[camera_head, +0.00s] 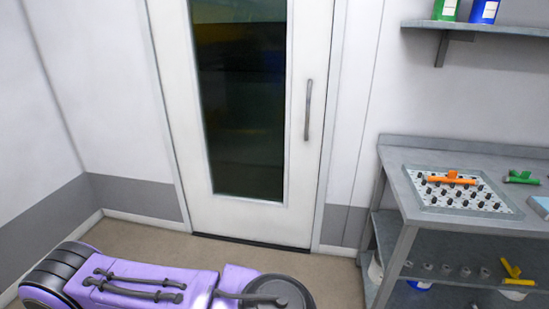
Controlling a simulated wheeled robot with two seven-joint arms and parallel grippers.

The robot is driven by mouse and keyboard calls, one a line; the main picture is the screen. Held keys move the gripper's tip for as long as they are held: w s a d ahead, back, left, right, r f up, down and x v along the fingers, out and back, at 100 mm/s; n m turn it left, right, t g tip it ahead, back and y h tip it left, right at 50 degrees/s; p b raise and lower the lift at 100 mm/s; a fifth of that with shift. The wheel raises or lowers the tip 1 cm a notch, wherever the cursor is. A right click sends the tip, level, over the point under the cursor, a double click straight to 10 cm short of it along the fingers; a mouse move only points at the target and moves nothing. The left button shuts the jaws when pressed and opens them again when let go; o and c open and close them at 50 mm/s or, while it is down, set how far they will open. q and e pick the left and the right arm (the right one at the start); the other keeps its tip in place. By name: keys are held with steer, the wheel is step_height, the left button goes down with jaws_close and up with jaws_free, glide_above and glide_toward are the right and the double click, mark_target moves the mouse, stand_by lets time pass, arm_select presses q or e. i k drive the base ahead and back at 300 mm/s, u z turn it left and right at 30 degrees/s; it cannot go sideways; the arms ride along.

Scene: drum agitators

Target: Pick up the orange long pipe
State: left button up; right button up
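An orange pipe piece (451,178) lies on a light perforated board with several dark pegs (458,199), on top of the grey metal workbench (400,163) at the right. It has a long bar with a short raised part in the middle. It looks roughly level and nothing holds it. Neither of my grippers shows. A purple and black arm part of mine crosses the lower left, well away from the bench.
A green piece (521,177) and a blue-edged item (541,205) lie right of the board. A yellow piece (513,272) is on the lower shelf. Green (445,9) and blue (484,11) containers stand on a wall shelf (480,27). A white door (305,190) stands behind open floor.

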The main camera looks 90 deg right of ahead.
mark_target(451, 176)
steer(key=i, duration=0.3)
steer(key=z, duration=3.85)
